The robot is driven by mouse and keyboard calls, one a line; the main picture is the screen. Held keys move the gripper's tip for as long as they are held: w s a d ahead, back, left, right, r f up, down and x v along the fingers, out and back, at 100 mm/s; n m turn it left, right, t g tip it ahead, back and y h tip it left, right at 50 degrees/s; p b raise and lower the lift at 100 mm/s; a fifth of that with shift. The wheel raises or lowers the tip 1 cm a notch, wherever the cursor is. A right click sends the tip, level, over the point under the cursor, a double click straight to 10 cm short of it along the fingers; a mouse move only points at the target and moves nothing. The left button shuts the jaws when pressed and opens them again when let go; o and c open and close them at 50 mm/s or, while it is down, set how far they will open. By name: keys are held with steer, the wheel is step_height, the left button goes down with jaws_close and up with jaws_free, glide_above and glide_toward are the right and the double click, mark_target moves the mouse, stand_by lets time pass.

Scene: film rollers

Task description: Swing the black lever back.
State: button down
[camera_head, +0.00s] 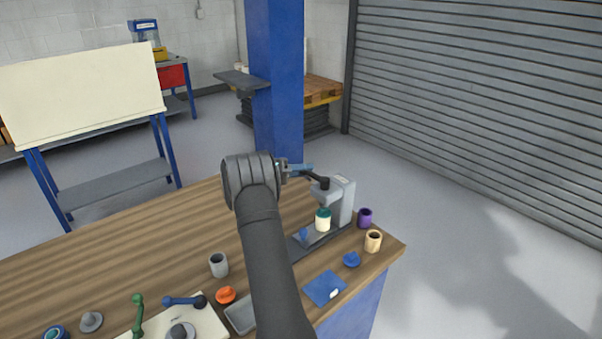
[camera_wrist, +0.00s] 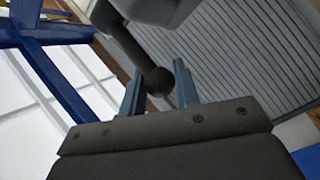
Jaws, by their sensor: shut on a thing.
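The black lever (camera_head: 315,178) juts from the top of a grey press-like machine (camera_head: 342,200) at the right end of the table. Its dark round knob (camera_wrist: 158,81) shows between the two blue fingers of my gripper (camera_wrist: 158,92) in the wrist view. My gripper (camera_head: 300,169) also shows in the head view, at the lever's left end, and is shut on the knob. My forearm hides part of the machine's dark base.
A purple cup (camera_head: 365,217), a tan cup (camera_head: 373,241) and a blue knobbed piece (camera_head: 351,259) stand close to the machine. The table's back left is clear.

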steer(key=shift+w+d+m+g, duration=0.3)
steer(key=shift+m+g, duration=0.2)
steer(key=shift+g, duration=0.3)
steer(key=c, duration=1.1)
jaws_free()
steer(key=shift+a, duration=0.1)
steer(key=s+a, duration=0.1)
steer(key=a, duration=0.4)
steer(key=s+a, duration=0.1)
steer(key=a, duration=0.5)
steer(key=s+a, duration=0.1)
steer(key=a, duration=0.5)
steer(key=shift+d, duration=0.1)
steer(key=w+d, duration=0.1)
steer(key=d, duration=0.4)
steer(key=w+d, duration=0.1)
steer(key=d, duration=0.5)
steer(key=w+d, duration=0.1)
steer(key=d, duration=0.5)
